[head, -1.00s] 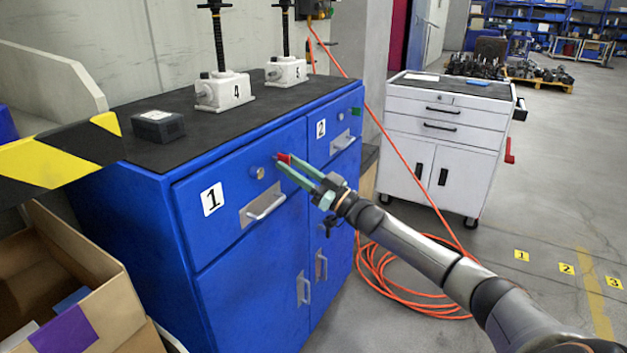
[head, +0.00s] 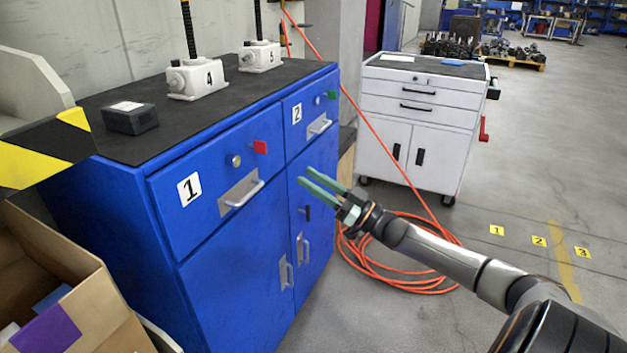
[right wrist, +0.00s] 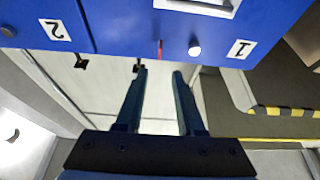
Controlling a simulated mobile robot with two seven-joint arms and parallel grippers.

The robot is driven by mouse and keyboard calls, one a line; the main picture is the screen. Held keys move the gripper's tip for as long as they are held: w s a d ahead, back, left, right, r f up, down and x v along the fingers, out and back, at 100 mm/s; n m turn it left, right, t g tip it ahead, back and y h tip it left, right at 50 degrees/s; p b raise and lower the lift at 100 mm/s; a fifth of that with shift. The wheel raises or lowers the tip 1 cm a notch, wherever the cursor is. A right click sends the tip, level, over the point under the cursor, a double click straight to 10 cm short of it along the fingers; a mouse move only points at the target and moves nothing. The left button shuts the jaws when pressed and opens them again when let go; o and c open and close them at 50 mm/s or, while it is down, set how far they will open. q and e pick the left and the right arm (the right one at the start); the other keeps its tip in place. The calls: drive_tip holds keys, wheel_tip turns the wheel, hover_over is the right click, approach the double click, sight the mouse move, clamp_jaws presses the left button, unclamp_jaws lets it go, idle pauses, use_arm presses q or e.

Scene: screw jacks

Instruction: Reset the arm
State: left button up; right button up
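My right gripper (head: 314,187) is open and empty in front of the blue cabinet (head: 235,275), apart from it. Its two greenish fingers also show spread in the right wrist view (right wrist: 160,85), with nothing between them. A red tab (head: 260,147) sits beside the round lock (head: 236,161) on drawer 1 (head: 180,215). The red tab shows edge-on in the right wrist view (right wrist: 160,48). Drawer 2 (head: 302,137) has a green tab (head: 332,95). Both drawers look shut. My left gripper is not in view.
Screw jacks 4 (head: 197,78) and 5 (head: 260,56) and a dark box (head: 130,117) stand on the cabinet top. A white tool cart (head: 420,110), an orange hose (head: 400,280) and a cardboard box (head: 60,285) stand around. Open floor lies to the right.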

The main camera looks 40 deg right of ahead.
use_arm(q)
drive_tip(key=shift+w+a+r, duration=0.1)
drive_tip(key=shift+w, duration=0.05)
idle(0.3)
